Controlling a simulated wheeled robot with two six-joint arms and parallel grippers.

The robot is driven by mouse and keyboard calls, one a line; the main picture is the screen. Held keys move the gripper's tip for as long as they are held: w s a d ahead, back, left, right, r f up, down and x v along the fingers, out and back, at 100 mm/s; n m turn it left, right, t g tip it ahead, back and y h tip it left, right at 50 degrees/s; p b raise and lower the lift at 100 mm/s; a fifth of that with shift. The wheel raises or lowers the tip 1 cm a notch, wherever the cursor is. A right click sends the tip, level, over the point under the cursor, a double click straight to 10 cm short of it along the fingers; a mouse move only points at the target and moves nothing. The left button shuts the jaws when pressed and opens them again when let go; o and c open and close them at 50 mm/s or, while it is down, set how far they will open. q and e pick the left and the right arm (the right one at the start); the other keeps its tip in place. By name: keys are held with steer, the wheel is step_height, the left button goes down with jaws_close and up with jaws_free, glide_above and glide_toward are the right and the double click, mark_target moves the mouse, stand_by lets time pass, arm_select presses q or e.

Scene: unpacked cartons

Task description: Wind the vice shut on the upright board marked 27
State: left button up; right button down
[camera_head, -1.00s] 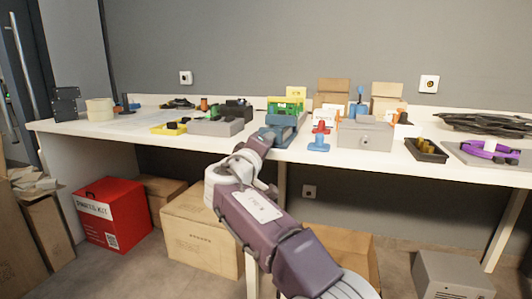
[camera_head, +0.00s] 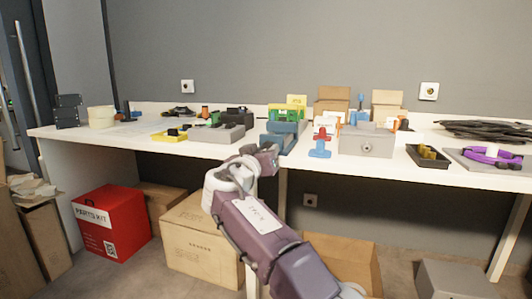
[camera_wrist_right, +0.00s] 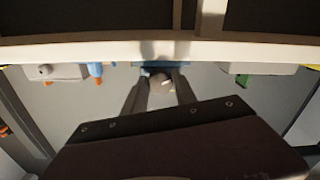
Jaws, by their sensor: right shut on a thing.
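The blue vice (camera_head: 283,134) stands at the front edge of the white workbench, left of its middle. A green upright piece (camera_head: 282,112) shows at the vice, with a yellow piece (camera_head: 297,99) behind it. I cannot read a 27 on either. My right gripper (camera_head: 268,149) is at the front of the vice, at the bench edge. In the right wrist view its fingers (camera_wrist_right: 161,86) are shut on a pale rounded part, the vice handle (camera_wrist_right: 162,79), with the blue vice (camera_wrist_right: 160,64) just beyond. The fingers partly hide the handle. My left gripper is out of view.
Cartons (camera_head: 200,240) and a red box (camera_head: 110,222) stand under the bench.

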steer(key=shift+m, duration=0.8)
steer(key=shift+a, duration=0.1)
steer(key=c, duration=1)
jaws_free()
steer(key=v, duration=0.9)
steer(key=shift+p, duration=0.4)
